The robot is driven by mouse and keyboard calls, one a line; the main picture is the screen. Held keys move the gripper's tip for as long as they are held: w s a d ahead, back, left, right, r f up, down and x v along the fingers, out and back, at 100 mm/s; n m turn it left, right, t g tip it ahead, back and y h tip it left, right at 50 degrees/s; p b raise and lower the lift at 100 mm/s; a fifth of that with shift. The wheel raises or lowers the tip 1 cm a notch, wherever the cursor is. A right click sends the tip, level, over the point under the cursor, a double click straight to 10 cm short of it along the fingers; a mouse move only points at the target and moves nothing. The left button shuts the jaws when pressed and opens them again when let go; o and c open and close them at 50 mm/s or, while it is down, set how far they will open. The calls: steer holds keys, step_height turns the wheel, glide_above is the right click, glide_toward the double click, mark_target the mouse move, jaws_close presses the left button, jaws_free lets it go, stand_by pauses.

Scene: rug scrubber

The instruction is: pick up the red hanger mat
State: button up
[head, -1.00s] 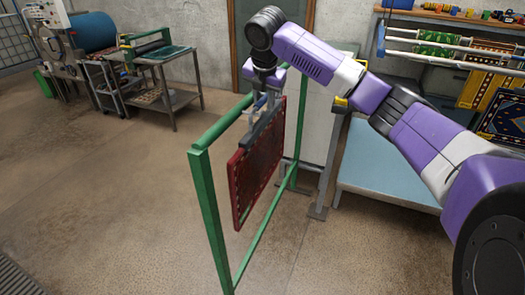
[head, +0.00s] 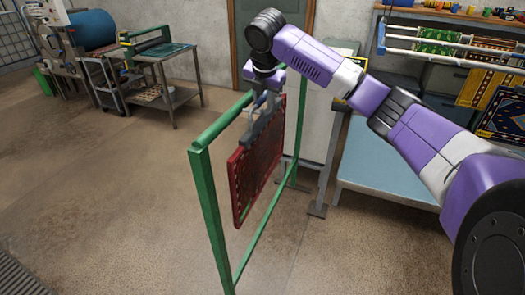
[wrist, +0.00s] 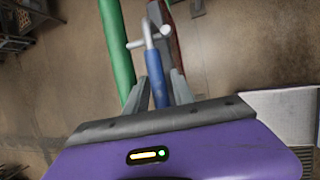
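The red mat (head: 250,180) hangs upright from a hanger at the green rail frame (head: 205,195). In the wrist view its red edge shows beside the hanger's pale metal hook and crossbar (wrist: 150,42). The hanger has a blue handle (wrist: 156,80). My gripper (wrist: 158,82) is above the mat, with one grey finger on each side of the blue handle. The fingers look apart, with a narrow gap visible beside the handle on the right. In the head view my gripper (head: 262,120) hides the top of the hanger.
A light blue-topped table (head: 385,170) stands to the right, behind my arm. A grey bench with a green machine (head: 150,45) and a blue roller (head: 92,30) stand at the back left. The floor (head: 100,190) left of the frame is clear.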

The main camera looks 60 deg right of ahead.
jaws_close()
stand_by(1.3)
